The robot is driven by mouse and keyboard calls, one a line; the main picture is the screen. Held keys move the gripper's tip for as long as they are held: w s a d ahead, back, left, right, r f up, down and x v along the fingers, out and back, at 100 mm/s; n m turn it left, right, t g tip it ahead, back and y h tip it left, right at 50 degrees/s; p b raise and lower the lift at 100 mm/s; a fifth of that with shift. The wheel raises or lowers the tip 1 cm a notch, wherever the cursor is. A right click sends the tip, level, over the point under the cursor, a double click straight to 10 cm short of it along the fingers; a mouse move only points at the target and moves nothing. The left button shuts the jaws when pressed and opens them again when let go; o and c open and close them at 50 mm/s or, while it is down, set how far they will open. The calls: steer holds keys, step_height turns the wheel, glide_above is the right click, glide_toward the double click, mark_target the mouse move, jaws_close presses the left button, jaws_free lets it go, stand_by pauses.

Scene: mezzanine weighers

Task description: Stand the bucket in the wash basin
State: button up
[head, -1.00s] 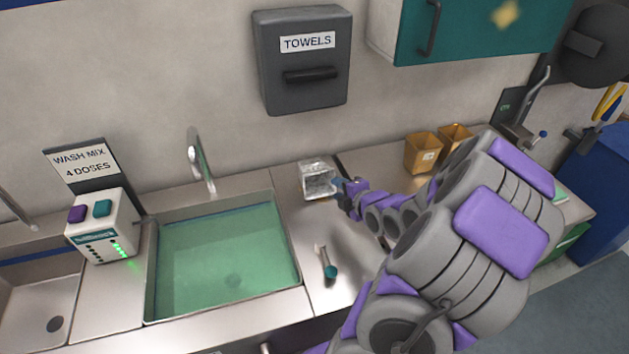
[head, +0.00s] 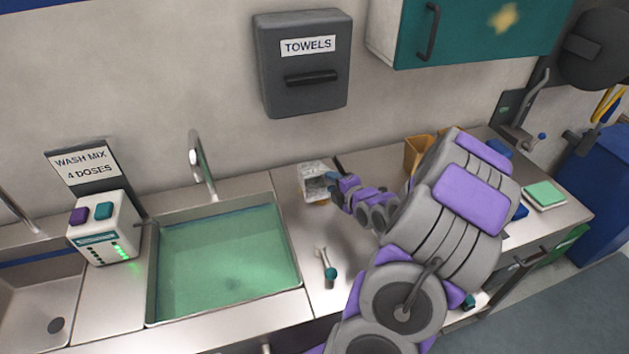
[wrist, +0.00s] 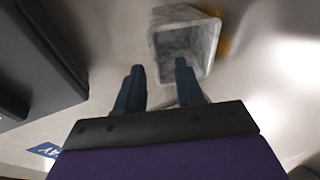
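A small grey-white marbled bucket (head: 312,181) with a square mouth is at the back of the counter, right of the basin. It looks tilted, its mouth toward my gripper (head: 335,178). In the wrist view the bucket (wrist: 180,22) is just ahead of my gripper (wrist: 159,70). The fingers are apart, the right one overlapping the bucket's mouth and the left one outside its left rim. I cannot tell whether either touches it. The wash basin (head: 297,270), left of the bucket, holds green liquid.
A tap (head: 198,160) rises behind the basin. A dispenser (head: 105,228) stands left of it. A teal-ended handled tool (head: 329,270) lies on the counter between basin and arm. An ochre bin (head: 416,152) is partly behind my arm. A towel box (head: 303,65) hangs above.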

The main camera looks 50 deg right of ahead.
mark_target(314, 169)
steer(key=x, duration=0.5)
steer(key=shift+w+f+b, duration=0.2)
steer(key=shift+w+b, duration=0.15)
steer(key=shift+b, duration=0.05)
steer(key=shift+w+r+b+x, duration=0.1)
steer(key=shift+r+b+x, duration=0.1)
steer(key=shift+x, duration=0.55)
steer(key=shift+w+r+b+x, duration=0.1)
steer(key=shift+b+x, duration=0.1)
steer(key=shift+x, duration=0.6)
steer(key=shift+r+b+x, duration=0.1)
steer(key=shift+b+x, duration=0.1)
steer(key=shift+x, duration=0.55)
steer(key=shift+w+d+f, duration=0.15)
steer(key=shift+w+f, duration=0.05)
steer(key=shift+w, duration=0.25)
steer(key=shift+c, duration=0.5)
jaws_close()
